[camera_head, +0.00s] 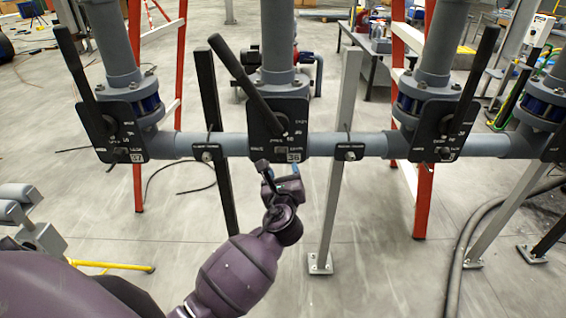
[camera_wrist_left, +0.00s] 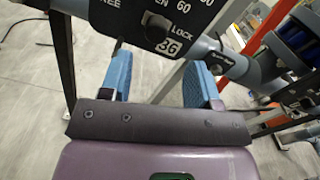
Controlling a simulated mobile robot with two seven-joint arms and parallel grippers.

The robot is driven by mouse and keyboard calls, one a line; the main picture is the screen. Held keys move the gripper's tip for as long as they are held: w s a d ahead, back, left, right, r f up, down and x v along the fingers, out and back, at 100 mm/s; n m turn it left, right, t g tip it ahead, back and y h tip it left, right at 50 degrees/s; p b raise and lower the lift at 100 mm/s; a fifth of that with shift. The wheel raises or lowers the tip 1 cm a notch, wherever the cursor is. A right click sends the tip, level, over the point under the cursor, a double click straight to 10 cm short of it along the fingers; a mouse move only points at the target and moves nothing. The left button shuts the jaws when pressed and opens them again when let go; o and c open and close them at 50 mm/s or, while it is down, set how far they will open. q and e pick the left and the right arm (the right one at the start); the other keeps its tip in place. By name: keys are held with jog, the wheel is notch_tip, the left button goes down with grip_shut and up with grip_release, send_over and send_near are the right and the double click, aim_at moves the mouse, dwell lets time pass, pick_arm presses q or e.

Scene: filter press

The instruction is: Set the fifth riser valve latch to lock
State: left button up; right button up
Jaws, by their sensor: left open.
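In the left wrist view the plate (camera_wrist_left: 190,14) shows the word LOCK beside a small dark round latch knob (camera_wrist_left: 156,30). I cannot tell from the knob which setting it is at. My left gripper (camera_head: 280,168) is just below the plate's lower edge. In the left wrist view its blue-padded fingers (camera_wrist_left: 160,72) are spread apart, with nothing between them and the latch beyond their tips. My right gripper is out of view.
A similar plate marked 37 (camera_head: 125,150) is at the left, and another plate (camera_head: 440,132) is at the right, both with long handles. A grey horizontal pipe (camera_head: 350,144) joins the risers. Upright posts (camera_head: 333,210) stand either side of my left gripper.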

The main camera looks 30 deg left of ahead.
pick_arm(q)
jog(key=shift+v, duration=1.75)
jog(key=s+d+f+n+h, duration=0.2)
jog(key=d+f+n+h, duration=0.15)
jog(key=n, duration=0.65)
jog(key=s+d+f+n+h, duration=0.2)
jog(key=f+n+h, duration=0.3)
jog(key=n, duration=0.4)
jog(key=s+a+f+n+g, duration=0.1)
jog(key=s+f+n, duration=0.2)
jog(key=s+f, duration=0.3)
jog(key=s+a+f+n+g, duration=0.2)
jog(key=s+f, duration=0.4)
jog(key=s, duration=0.5)
jog(key=shift+s+a+n+g, duration=0.25)
jog(key=shift+s+n+g, duration=0.1)
jog(key=shift+n, duration=0.55)
jog(key=shift+h, duration=0.25)
